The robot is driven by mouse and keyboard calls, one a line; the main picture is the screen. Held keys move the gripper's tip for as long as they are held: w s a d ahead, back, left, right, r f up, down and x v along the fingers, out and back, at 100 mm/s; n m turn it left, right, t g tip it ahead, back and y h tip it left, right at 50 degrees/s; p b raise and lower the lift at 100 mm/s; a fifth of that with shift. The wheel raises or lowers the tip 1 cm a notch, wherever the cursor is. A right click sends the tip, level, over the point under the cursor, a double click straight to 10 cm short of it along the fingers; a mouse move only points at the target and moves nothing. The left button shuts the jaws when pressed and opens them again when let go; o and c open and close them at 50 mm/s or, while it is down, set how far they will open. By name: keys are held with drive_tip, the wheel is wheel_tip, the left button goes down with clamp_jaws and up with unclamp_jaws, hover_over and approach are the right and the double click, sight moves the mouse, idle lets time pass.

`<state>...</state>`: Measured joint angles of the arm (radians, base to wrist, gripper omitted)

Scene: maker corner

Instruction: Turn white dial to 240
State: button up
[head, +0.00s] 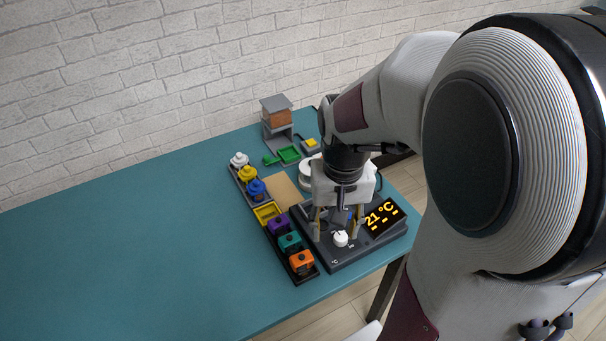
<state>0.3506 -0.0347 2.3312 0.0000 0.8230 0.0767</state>
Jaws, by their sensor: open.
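The white dial (341,239) sits on the front of a dark control box (343,260) near the table's front right edge. The box has a lit display (382,219) that reads 21 °C above a row of dashes. My gripper (336,230) points down over the box, with its fingers apart and nothing seen between them. The fingertips are close to the white dial, above or behind it; I cannot tell whether they touch it. My gripper hides part of the box top behind the dial.
A dark tray with purple, teal and orange (302,262) blocks stands left of the box. White, yellow and blue (256,189) knobbed pieces stand behind it. The table's left side (120,250) is clear.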

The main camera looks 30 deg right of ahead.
sight(341, 236)
drive_tip(key=shift+w+d+f+m, duration=0.7)
drive_tip(key=shift+w+d+f, duration=0.4)
drive_tip(key=shift+d+f, duration=0.2)
drive_tip(key=shift+w+d+f+m, duration=0.7)
drive_tip(key=shift+w+d+f, duration=0.45)
drive_tip(key=shift+f, duration=0.3)
drive_tip(key=shift+w+d+f+m, duration=0.7)
drive_tip(key=shift+w+d+f, duration=0.35)
drive_tip(key=shift+d+f, duration=0.25)
drive_tip(key=shift+f, duration=0.1)
drive_tip(key=shift+f, duration=3.8)
drive_tip(key=c, duration=1.1)
